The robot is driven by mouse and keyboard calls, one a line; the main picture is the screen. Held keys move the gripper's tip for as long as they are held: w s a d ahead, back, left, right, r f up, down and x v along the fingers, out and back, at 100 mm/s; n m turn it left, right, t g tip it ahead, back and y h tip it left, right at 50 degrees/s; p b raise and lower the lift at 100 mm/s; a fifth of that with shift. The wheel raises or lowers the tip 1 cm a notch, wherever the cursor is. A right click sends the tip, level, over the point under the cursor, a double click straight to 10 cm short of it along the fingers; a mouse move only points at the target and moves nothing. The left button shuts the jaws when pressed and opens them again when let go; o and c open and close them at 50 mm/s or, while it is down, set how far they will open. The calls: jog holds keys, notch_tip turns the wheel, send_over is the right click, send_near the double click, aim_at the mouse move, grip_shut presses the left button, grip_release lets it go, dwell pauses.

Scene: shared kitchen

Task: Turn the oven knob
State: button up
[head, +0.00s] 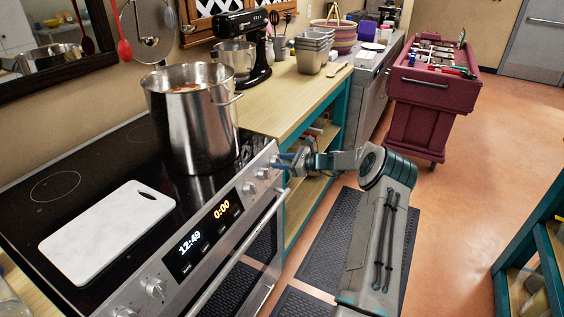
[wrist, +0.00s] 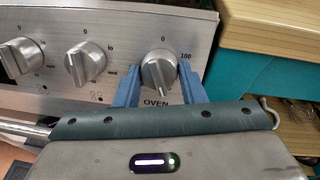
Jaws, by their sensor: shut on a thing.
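The oven knob (wrist: 158,72) is a round metal knob above the printed word OVEN on the stove's front panel (wrist: 90,20). Its grip bar stands close to upright, leaning slightly. My gripper (wrist: 160,88) has one blue finger on each side of this knob and is shut on it. In the head view my gripper (head: 285,162) reaches the right end of the stove's panel, and the arm and fingers hide most of the oven knob there. The oven's display (head: 203,232) reads 12:49 and 0:00.
Two more knobs (wrist: 85,64) (wrist: 20,57) sit left of the oven knob. A large steel pot (head: 190,125) and a white cutting board (head: 105,232) are on the cooktop. A wooden counter (head: 285,100) adjoins on the right. A red cart (head: 425,95) stands farther back; open floor lies right.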

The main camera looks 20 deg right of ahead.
jog(key=o, duration=1)
jog(key=b+v, duration=0.1)
jog(key=v, duration=1.3)
jog(key=shift+w+a, duration=0.1)
